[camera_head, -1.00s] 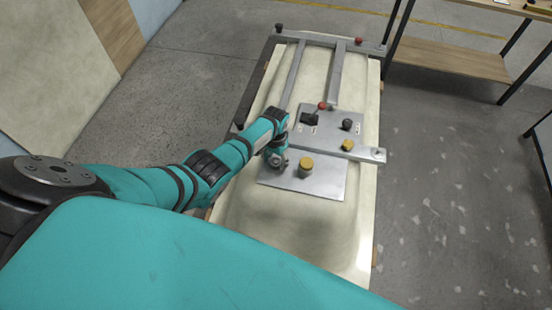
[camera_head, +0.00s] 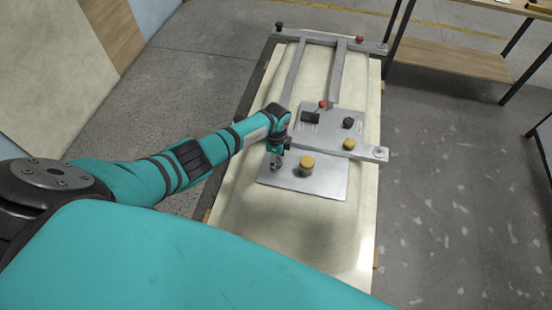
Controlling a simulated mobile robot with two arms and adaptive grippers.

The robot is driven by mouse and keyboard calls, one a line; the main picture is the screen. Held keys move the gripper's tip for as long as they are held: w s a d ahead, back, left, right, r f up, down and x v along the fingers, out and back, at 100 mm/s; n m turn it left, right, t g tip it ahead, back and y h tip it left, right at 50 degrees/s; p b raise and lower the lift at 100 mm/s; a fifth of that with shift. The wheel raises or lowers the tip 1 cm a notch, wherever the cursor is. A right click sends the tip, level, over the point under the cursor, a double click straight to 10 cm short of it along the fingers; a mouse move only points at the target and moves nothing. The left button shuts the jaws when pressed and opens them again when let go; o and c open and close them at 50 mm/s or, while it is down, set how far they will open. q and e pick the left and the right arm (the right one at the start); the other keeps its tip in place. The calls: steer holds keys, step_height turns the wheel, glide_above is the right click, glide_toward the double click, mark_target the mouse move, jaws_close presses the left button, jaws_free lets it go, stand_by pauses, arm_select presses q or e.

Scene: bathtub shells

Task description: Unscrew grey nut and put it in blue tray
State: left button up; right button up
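My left gripper (camera_head: 276,164) points down at the left part of the flat metal plate on the bathtub shell (camera_head: 235,230). It is small and dark here, and I cannot tell whether its fingers are open or shut. I cannot make out a grey nut; the gripper covers part of the plate (camera_head: 325,188) where one could be. A yellow knob-like part (camera_head: 307,163) stands on the plate just right of the gripper, apart from it. I see no blue tray. My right gripper is not in view.
Behind the plate is a panel with a red-tipped part (camera_head: 323,104), a black knob (camera_head: 348,122) and a second yellow knob (camera_head: 349,144). Metal bars (camera_head: 336,75) run along the shell. A shelf table (camera_head: 455,61) stands at the back right. The floor to the right is clear.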

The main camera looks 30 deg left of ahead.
arm_select(q)
steer(key=c, duration=1.1)
steer(key=shift+r+n+p, duration=0.2)
steer(key=shift+n+p, duration=0.35)
steer(key=shift+n, duration=0.65)
jaws_close()
steer(key=n+p, duration=0.1)
steer(key=n, duration=0.2)
steer(key=shift+n, duration=0.4)
steer(key=shift+f+n, duration=0.15)
steer(key=shift+n, duration=0.75)
steer(key=n, duration=0.3)
steer(key=shift+w+d+n, duration=0.15)
steer(key=shift+d+n, duration=0.05)
steer(key=shift+n, duration=0.6)
steer(key=shift+a+n, duration=0.1)
steer(key=shift+n, duration=0.2)
